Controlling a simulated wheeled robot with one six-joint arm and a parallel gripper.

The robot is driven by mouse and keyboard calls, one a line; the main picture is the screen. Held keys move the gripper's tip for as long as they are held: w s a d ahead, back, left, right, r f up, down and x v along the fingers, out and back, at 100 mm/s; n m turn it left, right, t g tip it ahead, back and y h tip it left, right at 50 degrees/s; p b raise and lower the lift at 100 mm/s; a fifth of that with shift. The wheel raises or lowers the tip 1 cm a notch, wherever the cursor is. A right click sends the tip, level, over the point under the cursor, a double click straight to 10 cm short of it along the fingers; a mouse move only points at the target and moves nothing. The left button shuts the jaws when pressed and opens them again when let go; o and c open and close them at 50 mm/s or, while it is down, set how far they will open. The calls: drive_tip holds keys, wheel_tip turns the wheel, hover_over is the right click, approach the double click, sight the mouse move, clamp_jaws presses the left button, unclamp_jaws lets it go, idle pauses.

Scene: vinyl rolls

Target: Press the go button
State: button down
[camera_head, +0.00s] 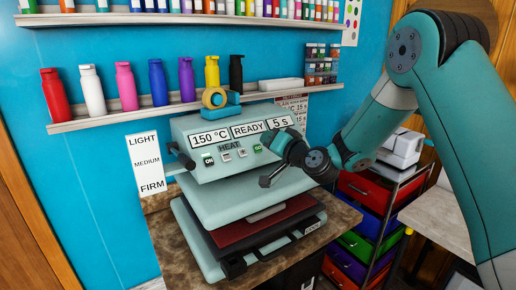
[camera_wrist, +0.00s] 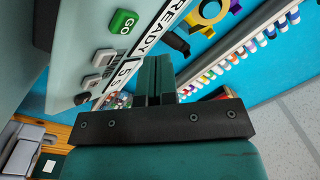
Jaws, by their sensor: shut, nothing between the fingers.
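The heat press (camera_head: 240,130) stands on a counter, its panel reading 150 °C, READY and 5 s. In the wrist view the GO button (camera_wrist: 122,21) shows clearly at upper left. My gripper (camera_head: 270,139) is at the panel's right end, close to the GO button. In the wrist view its fingers (camera_wrist: 156,65) are together and empty, to one side of the button. Contact is not visible.
A black lever knob (camera_head: 172,148) sticks out at the press's left. A tape roll (camera_head: 214,98) sits on top. Bottles line the shelf (camera_head: 150,115) behind. Coloured drawers (camera_head: 365,190) stand at right. The press's lower plate (camera_head: 265,228) is in front.

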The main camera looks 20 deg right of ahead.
drive_tip(key=shift+w+a+f, duration=0.2)
drive_tip(key=shift+w+f, duration=0.4)
drive_tip(key=shift+f, duration=0.05)
drive_tip(key=shift+f, duration=0.1)
idle(1.6)
drive_tip(key=shift+w+a+f+b, duration=0.1)
drive_tip(key=shift+w+f+b, duration=0.1)
drive_tip(key=shift+w+b, duration=0.1)
drive_tip(key=shift+w+a+f, duration=0.1)
drive_tip(key=shift+w+f, duration=0.15)
drive_tip(key=shift+f, duration=0.05)
idle(0.8)
idle(0.3)
drive_tip(key=shift+s+d+r+b, duration=0.2)
drive_tip(key=shift+s+r+b, duration=0.15)
drive_tip(key=shift+s+r, duration=0.25)
drive_tip(key=shift+r, duration=0.1)
drive_tip(key=shift+s+d+r, duration=0.3)
drive_tip(key=shift+s+r, duration=0.55)
drive_tip(key=shift+s+d+r, duration=0.25)
drive_tip(key=shift+s+r, duration=0.55)
drive_tip(key=shift+r, duration=0.05)
